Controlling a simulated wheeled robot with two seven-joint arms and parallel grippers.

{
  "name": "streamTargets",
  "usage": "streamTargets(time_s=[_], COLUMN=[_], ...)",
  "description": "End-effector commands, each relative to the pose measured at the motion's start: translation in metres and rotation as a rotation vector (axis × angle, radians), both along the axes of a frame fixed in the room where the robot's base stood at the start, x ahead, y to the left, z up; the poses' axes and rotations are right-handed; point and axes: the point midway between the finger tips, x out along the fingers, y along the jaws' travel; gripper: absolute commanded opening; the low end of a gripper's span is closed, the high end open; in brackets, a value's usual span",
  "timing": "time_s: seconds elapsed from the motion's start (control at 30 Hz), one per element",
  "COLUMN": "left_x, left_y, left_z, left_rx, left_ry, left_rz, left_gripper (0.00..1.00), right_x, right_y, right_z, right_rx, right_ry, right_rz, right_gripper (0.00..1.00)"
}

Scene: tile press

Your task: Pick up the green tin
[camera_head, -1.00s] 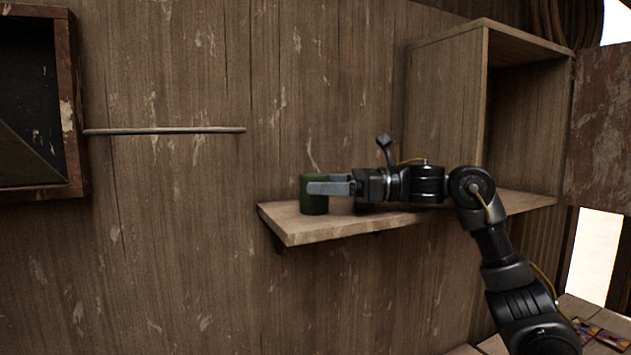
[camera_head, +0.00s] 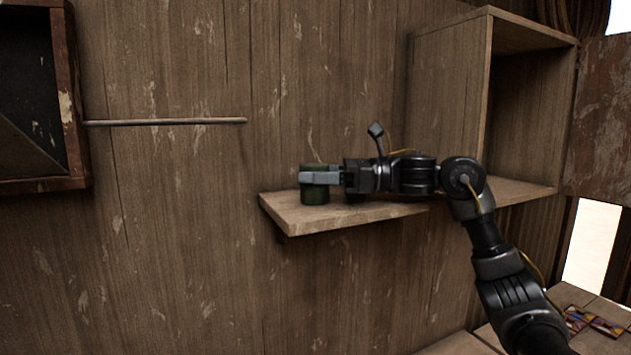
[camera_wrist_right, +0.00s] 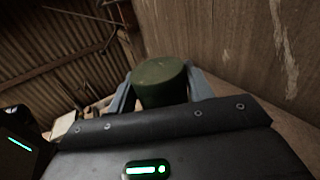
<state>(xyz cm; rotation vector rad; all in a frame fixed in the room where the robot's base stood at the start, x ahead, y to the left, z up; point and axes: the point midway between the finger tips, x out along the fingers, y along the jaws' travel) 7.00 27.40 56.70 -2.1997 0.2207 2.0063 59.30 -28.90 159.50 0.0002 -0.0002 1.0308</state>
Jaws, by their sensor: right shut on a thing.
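The green tin (camera_head: 315,194) is a dark green cylinder at the left part of the wooden wall shelf (camera_head: 290,222). It stands upright, and I cannot tell whether its base touches the board. My right gripper (camera_head: 316,177) reaches in from the right and is shut on the tin, with a grey finger across its near side. In the right wrist view the tin (camera_wrist_right: 162,84) sits between the two grey fingers, its top showing. My left gripper is not in view.
An open wooden cabinet (camera_head: 440,100) stands at the right end of the shelf. A thin rod (camera_head: 170,122) sticks out from a dark framed box (camera_head: 75,100) at the left. The wall between rod and shelf is bare.

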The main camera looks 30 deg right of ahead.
Motion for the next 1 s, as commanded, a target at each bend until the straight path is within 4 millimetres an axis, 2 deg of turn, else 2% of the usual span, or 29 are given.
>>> streamTargets(time_s=[0.27,0.47,0.77,1.0], left_x=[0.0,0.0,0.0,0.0], left_y=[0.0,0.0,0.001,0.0], left_z=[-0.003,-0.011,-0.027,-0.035], left_rx=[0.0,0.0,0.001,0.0], left_ry=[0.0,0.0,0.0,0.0], left_rz=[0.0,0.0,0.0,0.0], left_gripper=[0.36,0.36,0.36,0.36], right_x=[0.0,-0.002,-0.031,-0.061], right_y=[0.0,-0.003,-0.04,-0.079], right_z=[0.01,0.035,0.091,0.113], right_rx=[0.002,0.002,0.003,0.003], right_ry=[-0.003,-0.006,-0.007,-0.004], right_rz=[0.0,-0.001,-0.003,-0.002], right_gripper=[0.21,0.21,0.21,0.21])
